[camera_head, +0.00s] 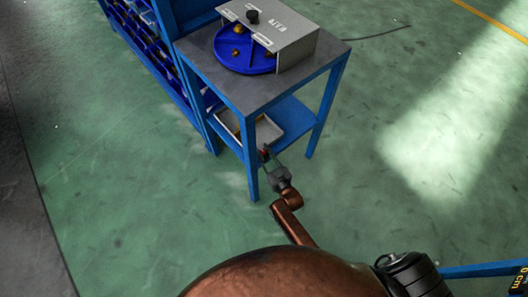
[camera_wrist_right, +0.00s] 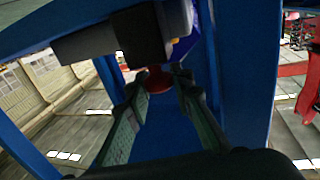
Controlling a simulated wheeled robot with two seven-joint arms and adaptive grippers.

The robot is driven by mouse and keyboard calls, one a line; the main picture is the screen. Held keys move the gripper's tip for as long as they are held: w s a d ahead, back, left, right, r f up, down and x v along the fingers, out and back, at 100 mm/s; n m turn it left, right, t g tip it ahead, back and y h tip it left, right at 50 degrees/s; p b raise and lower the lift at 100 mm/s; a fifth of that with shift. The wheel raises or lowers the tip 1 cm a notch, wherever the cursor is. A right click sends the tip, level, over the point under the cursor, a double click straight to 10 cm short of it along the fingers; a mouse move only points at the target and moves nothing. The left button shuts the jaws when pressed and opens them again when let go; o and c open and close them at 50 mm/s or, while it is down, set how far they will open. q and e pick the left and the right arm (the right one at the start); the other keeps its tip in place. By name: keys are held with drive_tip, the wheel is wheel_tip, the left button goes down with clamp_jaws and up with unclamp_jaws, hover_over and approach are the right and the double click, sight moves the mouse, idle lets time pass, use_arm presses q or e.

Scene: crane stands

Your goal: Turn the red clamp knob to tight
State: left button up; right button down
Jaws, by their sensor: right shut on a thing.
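The red clamp knob (camera_wrist_right: 158,80) shows in the right wrist view between my right gripper's fingertips (camera_wrist_right: 160,77), below a dark grey block. My left gripper is not in view.
The stand's grey top (camera_head: 232,88) carries a blue round tray (camera_head: 228,62) with brass parts and a grey box (camera_head: 285,45) with a black knob. A pale tray (camera_head: 270,135) sits on the lower shelf. Blue bin racks (camera_head: 140,38) stand left. Green floor is clear to the right.

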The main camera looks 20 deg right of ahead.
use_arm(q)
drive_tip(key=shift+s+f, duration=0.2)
use_arm(e)
drive_tip(key=shift+h, duration=0.3)
drive_tip(key=c, duration=1.7)
unclamp_jaws()
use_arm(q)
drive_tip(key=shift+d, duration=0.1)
use_arm(e)
drive_tip(key=shift+o, duration=0.2)
drive_tip(key=s+d, duration=0.1)
drive_tip(key=s, duration=1.1)
